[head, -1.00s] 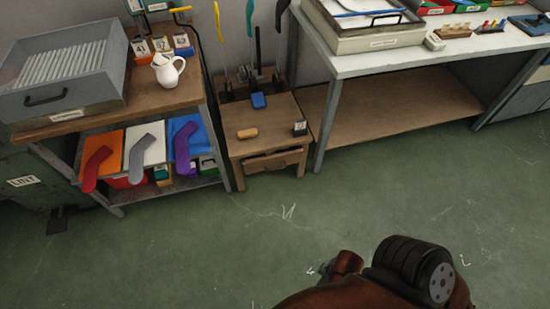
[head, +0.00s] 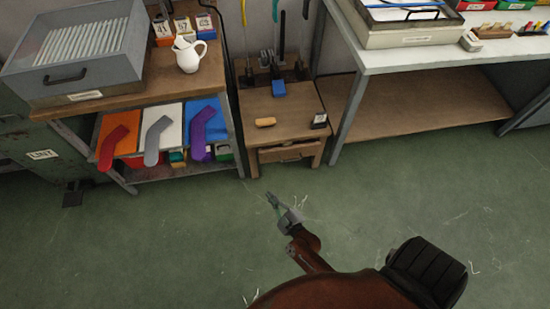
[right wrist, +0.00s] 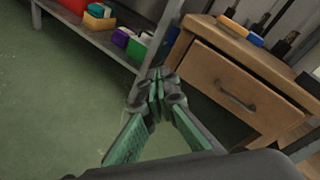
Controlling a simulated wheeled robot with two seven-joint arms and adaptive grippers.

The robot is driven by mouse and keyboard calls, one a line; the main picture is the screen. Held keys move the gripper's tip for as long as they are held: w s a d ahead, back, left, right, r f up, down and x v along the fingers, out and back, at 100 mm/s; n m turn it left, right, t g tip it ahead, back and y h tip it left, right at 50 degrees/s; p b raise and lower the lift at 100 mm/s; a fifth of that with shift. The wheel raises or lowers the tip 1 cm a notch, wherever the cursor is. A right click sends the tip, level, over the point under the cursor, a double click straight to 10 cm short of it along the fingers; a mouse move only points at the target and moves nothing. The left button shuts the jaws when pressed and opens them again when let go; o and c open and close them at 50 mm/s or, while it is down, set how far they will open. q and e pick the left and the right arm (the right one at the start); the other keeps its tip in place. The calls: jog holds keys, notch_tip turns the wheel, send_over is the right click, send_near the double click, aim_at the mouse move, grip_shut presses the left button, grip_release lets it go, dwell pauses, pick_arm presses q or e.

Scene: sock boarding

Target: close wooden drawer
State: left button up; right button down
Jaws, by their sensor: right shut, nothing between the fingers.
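The wooden drawer (head: 289,151) is in the front of a small wooden cabinet (head: 262,110) at the back middle. In the right wrist view the drawer front (right wrist: 218,82) faces me at the right, with a dark metal handle (right wrist: 237,103). A dark gap shows along its top edge, and it seems to stand out a little; how far is hard to tell. My right gripper (head: 271,198) is shut and empty, in front of and below the cabinet, apart from the drawer. Its green-padded fingers (right wrist: 156,78) show left of the drawer in the wrist view. My left gripper is not in view.
A shelf unit with a grey crate (head: 75,97), a white jug (head: 188,55) and colored sock boards (head: 158,132) stands left of the cabinet. A white-topped workbench (head: 400,60) stands right. The green floor (head: 380,190) in front is clear.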

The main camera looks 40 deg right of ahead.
jog(key=w+d+m+h, duration=0.2)
jog(key=d+m+h, duration=0.35)
jog(key=m, duration=0.55)
jog(key=m+h+b, duration=0.2)
jog(key=b, duration=0.1)
send_near(274, 152)
jog(key=shift+g, duration=0.3)
jog(key=x, duration=0.5)
jog(key=shift+w+r, duration=0.1)
jog(key=shift+w, duration=0.25)
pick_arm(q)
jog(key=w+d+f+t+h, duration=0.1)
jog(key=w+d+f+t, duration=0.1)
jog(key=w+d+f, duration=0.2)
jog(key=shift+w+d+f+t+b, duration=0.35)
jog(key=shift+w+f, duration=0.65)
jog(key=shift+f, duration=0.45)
pick_arm(e)
jog(key=shift+w+d+r, duration=0.15)
jog(key=shift+w+d, duration=0.2)
jog(key=shift+w, duration=0.15)
